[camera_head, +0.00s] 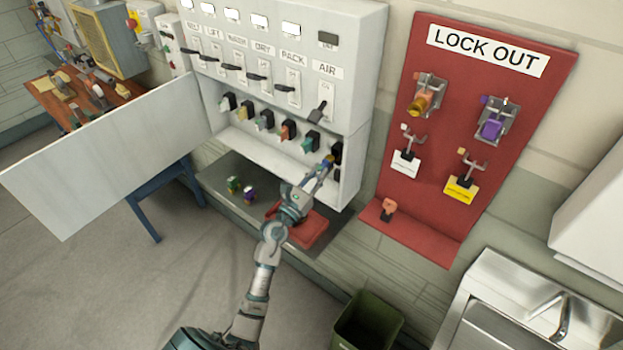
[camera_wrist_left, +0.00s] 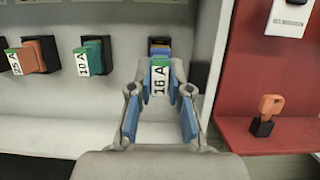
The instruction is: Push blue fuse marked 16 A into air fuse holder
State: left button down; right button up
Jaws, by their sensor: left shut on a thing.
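The blue fuse (camera_wrist_left: 159,80) has a green top edge and a white label marked 16 A. My left gripper (camera_head: 323,168) is shut on it, and its fingertips also show on either side of the fuse in the left wrist view (camera_wrist_left: 161,92). The black air fuse holder (camera_head: 337,150) is at the right end of the holder row, below the AIR label (camera_head: 325,69). The fuse is right in front of this holder, roughly lined up with it. How far it sits inside is hidden. My right gripper is in neither view.
Several filled holders stand to the left, including a green fuse marked 10 A (camera_wrist_left: 91,57) and an orange one marked 25 A (camera_wrist_left: 34,56). The cabinet's right wall (camera_head: 354,165) is close to my gripper. A red LOCK OUT board (camera_head: 440,140) hangs beyond it.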

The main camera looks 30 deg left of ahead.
aim_at(328, 164)
pick_arm(q)
jog(key=shift+w+d, duration=0.1)
jog(key=shift+w, duration=0.5)
jog(key=shift+a, duration=0.3)
jog(key=shift+d, duration=0.2)
jog(key=shift+d+r+p, duration=0.15)
jog(key=shift+r+p, duration=0.05)
jog(key=shift+p, duration=0.2)
jog(key=shift+f, duration=0.1)
dwell(1.0)
jog(key=shift+w, duration=1.85)
